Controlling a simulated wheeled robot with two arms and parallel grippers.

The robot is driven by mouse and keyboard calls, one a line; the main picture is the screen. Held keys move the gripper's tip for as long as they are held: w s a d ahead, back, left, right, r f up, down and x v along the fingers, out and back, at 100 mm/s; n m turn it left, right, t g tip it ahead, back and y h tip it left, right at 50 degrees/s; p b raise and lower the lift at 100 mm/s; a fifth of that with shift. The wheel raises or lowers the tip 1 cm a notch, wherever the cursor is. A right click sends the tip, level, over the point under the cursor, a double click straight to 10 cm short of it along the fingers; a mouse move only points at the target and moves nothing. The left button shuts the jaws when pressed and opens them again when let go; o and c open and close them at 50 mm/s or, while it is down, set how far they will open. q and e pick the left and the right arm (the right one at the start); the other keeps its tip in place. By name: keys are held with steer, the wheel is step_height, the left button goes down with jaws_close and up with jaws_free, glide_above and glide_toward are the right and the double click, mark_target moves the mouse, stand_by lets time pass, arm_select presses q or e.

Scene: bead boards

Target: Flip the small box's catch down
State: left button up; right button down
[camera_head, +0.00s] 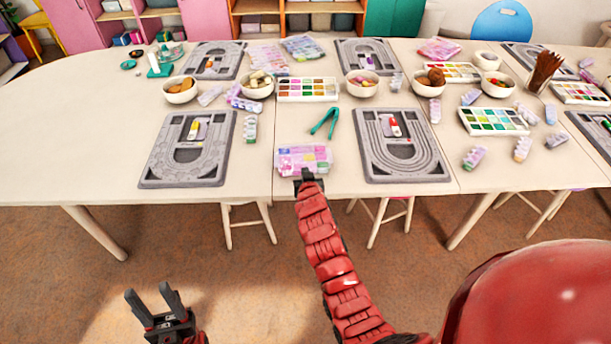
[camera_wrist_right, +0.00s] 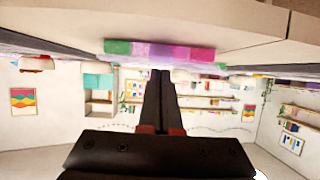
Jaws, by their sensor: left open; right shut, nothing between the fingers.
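The small box (camera_head: 303,160) is a see-through case with pink, purple and green contents, lying near the table's front edge. My right gripper (camera_head: 308,175) is at the middle of the box's front side, shut and empty. In the right wrist view the shut fingers (camera_wrist_right: 160,78) point at the box (camera_wrist_right: 160,50), which appears upside down as a green, pink and purple strip. I cannot tell whether the fingertips touch it. The catch cannot be made out; the gripper covers part of the front. My left gripper (camera_head: 152,300) is open and empty, low in front of the table.
Grey bead boards lie left (camera_head: 188,148) and right (camera_head: 402,145) of the box. Green tweezers (camera_head: 325,123) lie behind it. Bowls (camera_head: 257,86) and a bead tray (camera_head: 307,89) stand farther back. The table's left end (camera_head: 80,110) is clear.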

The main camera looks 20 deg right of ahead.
mark_target(304, 160)
steer(key=shift+w+d+f+b, duration=0.15)
steer(key=shift+w+f+b, duration=0.15)
steer(key=shift+w, duration=0.25)
steer(key=shift+r, duration=0.1)
steer(key=shift+r, duration=0.1)
steer(key=w+r, duration=0.1)
steer(key=r, duration=0.2)
steer(key=shift+w+d, duration=0.1)
steer(key=shift+w, duration=0.25)
steer(key=shift+r, duration=0.25)
steer(key=s+a+r+b, duration=0.1)
steer(key=s+a, duration=0.1)
steer(key=s, duration=0.7)
steer(key=shift+s+r+b, duration=0.2)
steer(key=shift+s+b, duration=0.05)
steer(key=shift+b, duration=0.15)
